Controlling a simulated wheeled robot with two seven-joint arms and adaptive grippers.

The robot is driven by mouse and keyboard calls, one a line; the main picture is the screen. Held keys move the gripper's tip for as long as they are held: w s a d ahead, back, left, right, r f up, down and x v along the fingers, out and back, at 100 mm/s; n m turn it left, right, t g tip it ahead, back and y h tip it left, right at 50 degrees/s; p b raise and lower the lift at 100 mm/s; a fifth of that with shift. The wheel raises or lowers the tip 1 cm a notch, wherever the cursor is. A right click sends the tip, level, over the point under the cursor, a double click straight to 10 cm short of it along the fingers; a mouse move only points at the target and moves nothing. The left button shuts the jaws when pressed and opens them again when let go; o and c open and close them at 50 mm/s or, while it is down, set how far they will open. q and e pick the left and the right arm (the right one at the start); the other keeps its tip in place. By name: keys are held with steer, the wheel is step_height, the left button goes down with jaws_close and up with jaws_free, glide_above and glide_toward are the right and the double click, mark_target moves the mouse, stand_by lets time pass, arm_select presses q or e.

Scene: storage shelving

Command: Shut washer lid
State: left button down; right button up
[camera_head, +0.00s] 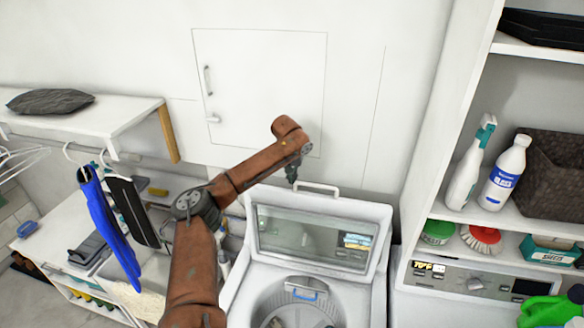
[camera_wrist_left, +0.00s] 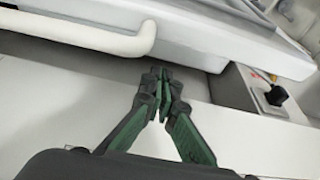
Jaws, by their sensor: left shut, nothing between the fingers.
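The washer (camera_head: 236,292) stands at the bottom centre in the head view, with its drum (camera_head: 297,305) open to view. Its lid (camera_head: 312,232), with a glass window, is raised and leans back. The lid's white handle (camera_head: 316,188) is on its top edge and also shows at the upper left of the left wrist view (camera_wrist_left: 90,38). My left gripper (camera_head: 292,184) is behind the raised lid, just left of the handle. In the wrist view its green and black fingers (camera_wrist_left: 166,82) are together and empty, pointing toward the lid's edge. My right gripper does not show.
White shelves at right hold a spray bottle (camera_head: 470,165), a detergent bottle (camera_head: 505,172) and a dark basket (camera_head: 552,172). A second machine's control panel (camera_head: 490,284) is below. Clothes (camera_head: 108,220) hang at left. The wall is close behind the washer.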

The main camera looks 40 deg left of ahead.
arm_select(q)
steer(key=s, duration=0.1)
steer(key=s+d+p, duration=0.1)
steer(key=shift+s+d+r, duration=0.1)
steer(key=shift+s+d, duration=0.2)
steer(key=shift+s, duration=0.1)
steer(key=shift+s+d, duration=0.1)
steer(key=shift+s, duration=0.05)
